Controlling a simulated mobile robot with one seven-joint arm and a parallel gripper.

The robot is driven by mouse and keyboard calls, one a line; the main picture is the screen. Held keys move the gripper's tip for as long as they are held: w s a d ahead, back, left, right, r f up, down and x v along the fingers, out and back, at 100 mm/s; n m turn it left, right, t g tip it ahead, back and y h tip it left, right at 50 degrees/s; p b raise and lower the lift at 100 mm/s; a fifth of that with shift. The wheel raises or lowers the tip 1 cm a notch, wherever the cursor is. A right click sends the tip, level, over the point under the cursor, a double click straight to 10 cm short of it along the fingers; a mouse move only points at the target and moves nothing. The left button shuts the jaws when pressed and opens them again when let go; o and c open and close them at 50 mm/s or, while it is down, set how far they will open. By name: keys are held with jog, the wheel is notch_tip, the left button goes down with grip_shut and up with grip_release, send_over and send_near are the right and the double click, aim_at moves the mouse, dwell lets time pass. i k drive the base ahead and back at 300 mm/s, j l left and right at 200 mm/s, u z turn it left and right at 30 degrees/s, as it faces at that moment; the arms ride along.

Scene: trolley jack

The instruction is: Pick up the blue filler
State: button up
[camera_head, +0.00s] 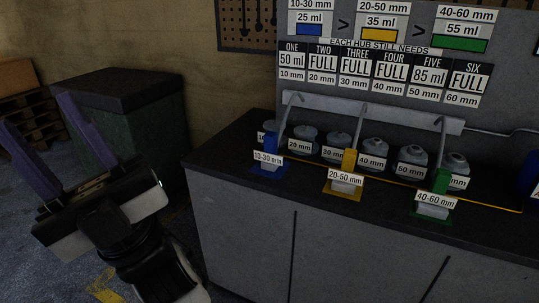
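The blue filler (271,139) stands upright on a blue base mat on the dark worktop, at its left end, with a label reading 10-30 mm in front. Its grey spout curves up behind it. My gripper (52,141) is at the far left, well away from the filler, with its two purple fingers spread wide apart and nothing between them. A yellow filler (349,160) labelled 20-50 mm and a green filler (441,181) labelled 40-60 mm stand further right. A row of grey hubs (375,150) stands behind the fillers, the leftmost partly hidden by the blue one.
A grey cabinet (240,222) carries the dark worktop. A sign board (385,70) behind says hub one needs 50 ml and hub five 85 ml; the others read full. A dark green bin (130,120) stands between my gripper and the cabinet. Wooden pallets (25,105) lie far left.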

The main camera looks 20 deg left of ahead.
aim_at(271, 160)
jog(key=i+u, duration=0.1)
jog(key=u, duration=0.7)
jog(key=i+l+u, duration=0.1)
jog(key=u, duration=0.3)
jog(key=i+l+u, duration=0.2)
jog(key=l+u, duration=0.2)
jog(key=l, duration=0.15)
jog(key=i+l+u, duration=0.2)
jog(key=l, duration=0.15)
jog(key=k, duration=0.05)
